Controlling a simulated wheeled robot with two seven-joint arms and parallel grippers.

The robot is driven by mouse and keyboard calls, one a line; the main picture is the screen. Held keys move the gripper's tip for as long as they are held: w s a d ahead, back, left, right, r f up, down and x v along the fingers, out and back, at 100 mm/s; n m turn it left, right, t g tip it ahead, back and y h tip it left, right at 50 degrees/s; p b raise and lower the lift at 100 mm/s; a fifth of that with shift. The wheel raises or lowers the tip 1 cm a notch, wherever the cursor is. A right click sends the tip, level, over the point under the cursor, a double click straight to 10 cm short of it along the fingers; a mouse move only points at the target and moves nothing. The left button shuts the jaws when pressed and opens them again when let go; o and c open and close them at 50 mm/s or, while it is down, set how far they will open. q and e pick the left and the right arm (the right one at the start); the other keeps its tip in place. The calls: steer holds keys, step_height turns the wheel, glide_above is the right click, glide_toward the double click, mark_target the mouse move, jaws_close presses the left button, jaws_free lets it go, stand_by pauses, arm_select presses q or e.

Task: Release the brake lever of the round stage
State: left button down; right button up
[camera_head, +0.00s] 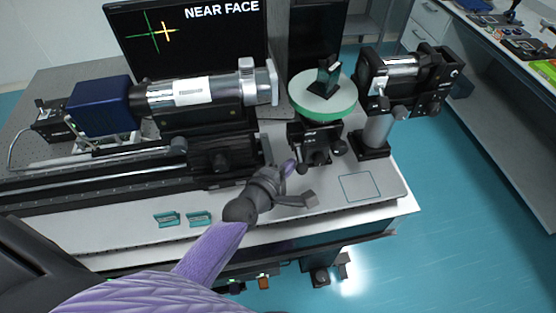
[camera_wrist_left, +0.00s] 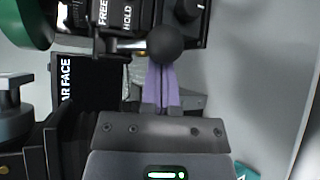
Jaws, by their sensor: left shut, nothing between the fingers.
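The round stage (camera_head: 323,98) has a green rim and a pale top, and stands on a black base right of centre in the head view. Its rim shows at the top left of the left wrist view (camera_wrist_left: 28,22). There, the brake lever's black ball knob (camera_wrist_left: 165,43) sits on a metal rod, below a plate marked FREE and HOLD (camera_wrist_left: 115,14). My left gripper (camera_head: 290,167) is shut and empty, in front of the stage base. Its purple fingertips (camera_wrist_left: 161,68) are right at the knob; I cannot tell whether they touch. My right gripper is out of view.
A lens mount on a post (camera_head: 378,130) stands right. Two small teal holders (camera_head: 182,218) lie near the front edge. A marked square (camera_head: 360,187) is empty.

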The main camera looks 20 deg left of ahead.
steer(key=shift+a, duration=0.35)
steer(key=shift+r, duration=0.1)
